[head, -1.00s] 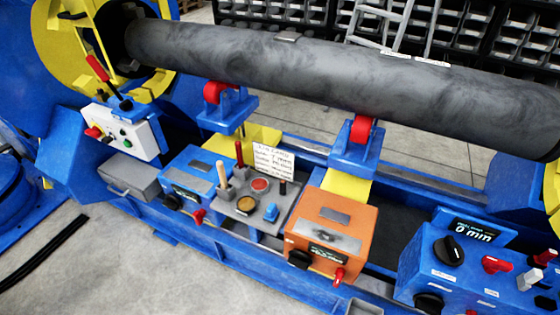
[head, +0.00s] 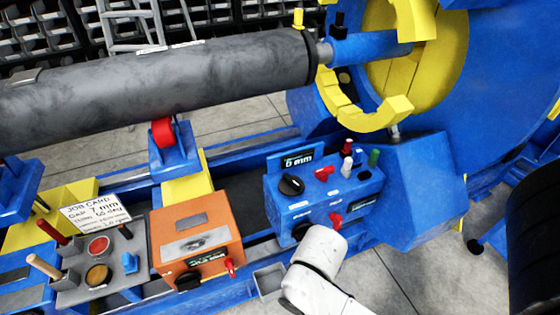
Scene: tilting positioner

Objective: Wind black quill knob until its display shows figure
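A blue control box (head: 340,192) stands right of centre. A round black knob (head: 292,185) with a light pointer mark sits on its upper left, just below a display (head: 298,160) that reads 0 mm. I take this to be the quill knob; its label is too small to read. A second black knob (head: 301,230) sits low on the front, partly hidden by my white arm. The job card (head: 95,212) shows 7 mm on one line, with other lines hard to read. My white arm reaches up from the bottom to the box's front; no gripper fingers show.
A grey pipe (head: 160,80) spans above. A large yellow and blue chuck (head: 375,110) is behind right.

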